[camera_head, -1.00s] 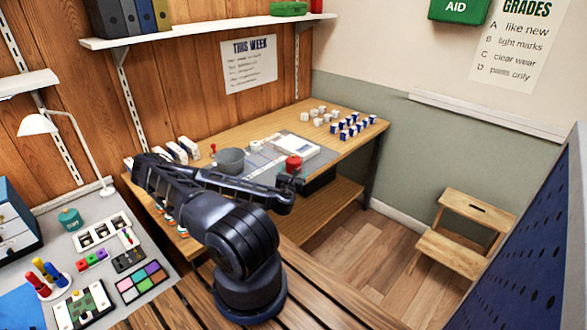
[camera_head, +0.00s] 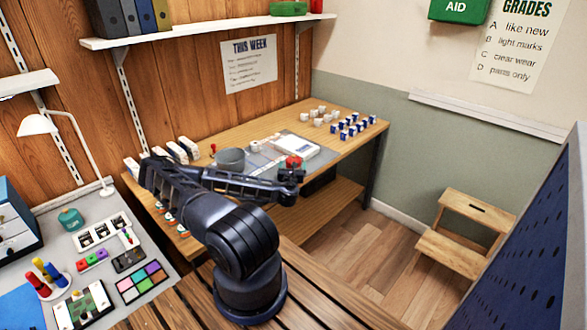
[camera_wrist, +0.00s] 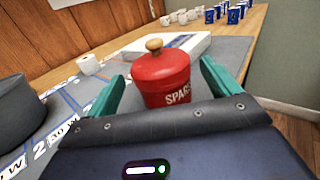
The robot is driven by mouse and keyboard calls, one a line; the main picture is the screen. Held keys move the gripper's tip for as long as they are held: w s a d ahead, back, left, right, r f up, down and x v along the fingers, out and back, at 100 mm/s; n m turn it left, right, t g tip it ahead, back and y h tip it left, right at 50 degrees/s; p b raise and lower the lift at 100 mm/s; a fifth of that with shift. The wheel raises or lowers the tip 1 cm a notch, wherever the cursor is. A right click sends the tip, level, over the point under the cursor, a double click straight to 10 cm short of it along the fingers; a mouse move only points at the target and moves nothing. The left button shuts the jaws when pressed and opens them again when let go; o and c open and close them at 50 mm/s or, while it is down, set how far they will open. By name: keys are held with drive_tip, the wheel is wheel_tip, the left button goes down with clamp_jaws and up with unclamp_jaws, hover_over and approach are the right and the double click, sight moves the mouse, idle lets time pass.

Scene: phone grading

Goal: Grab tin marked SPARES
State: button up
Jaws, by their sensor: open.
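The red tin marked SPARES (camera_wrist: 163,80) stands upright on the grey mat in the wrist view, with a red lid and a wooden knob. It also shows in the head view (camera_head: 293,161), partly hidden by my gripper. My gripper (camera_wrist: 163,88) is open, with one green finger on each side of the tin. Gaps show between the fingers and the tin. In the head view my gripper (camera_head: 292,174) is at the tin, near the table's front edge.
A grey pot (camera_head: 231,160) stands left of the tin. A white box (camera_head: 295,147) lies just behind the tin. Several white and blue small boxes (camera_head: 352,129) stand at the table's far right. A marked grey mat (camera_wrist: 229,51) lies underneath.

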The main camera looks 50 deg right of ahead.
drive_tip(key=shift+x, duration=2.35)
drive_tip(key=shift+f, duration=0.1)
drive_tip(key=shift+c, duration=0.5)
drive_tip(key=shift+s, duration=0.1)
drive_tip(key=c, duration=1.7)
